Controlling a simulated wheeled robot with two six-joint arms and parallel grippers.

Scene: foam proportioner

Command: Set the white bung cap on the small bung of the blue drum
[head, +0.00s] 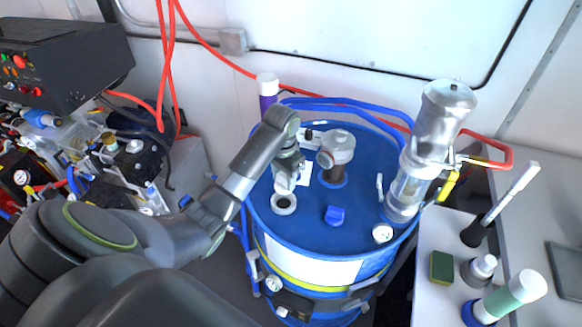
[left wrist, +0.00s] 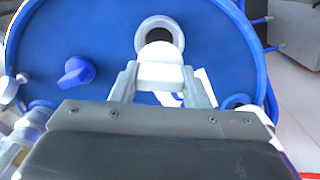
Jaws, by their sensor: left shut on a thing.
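The blue drum (head: 313,235) stands in the middle of the head view. Its small bung (head: 283,204) is a pale ring with a dark opening on the drum top; it also shows in the left wrist view (left wrist: 153,28). My left gripper (head: 285,182) is above the drum top, just behind the bung in the head view. In the left wrist view my left gripper (left wrist: 160,80) is shut on the white bung cap (left wrist: 161,66). The cap overlaps part of the ring there; whether they touch I cannot tell. My right gripper is not in view.
A blue wing-shaped piece (head: 335,215) and a grey fitting (head: 338,147) are on the drum top. A tall metal and clear cylinder (head: 437,125) stands at its right. A white gauge (head: 382,233) sits near the front rim. Blue hoses (head: 340,103) run behind.

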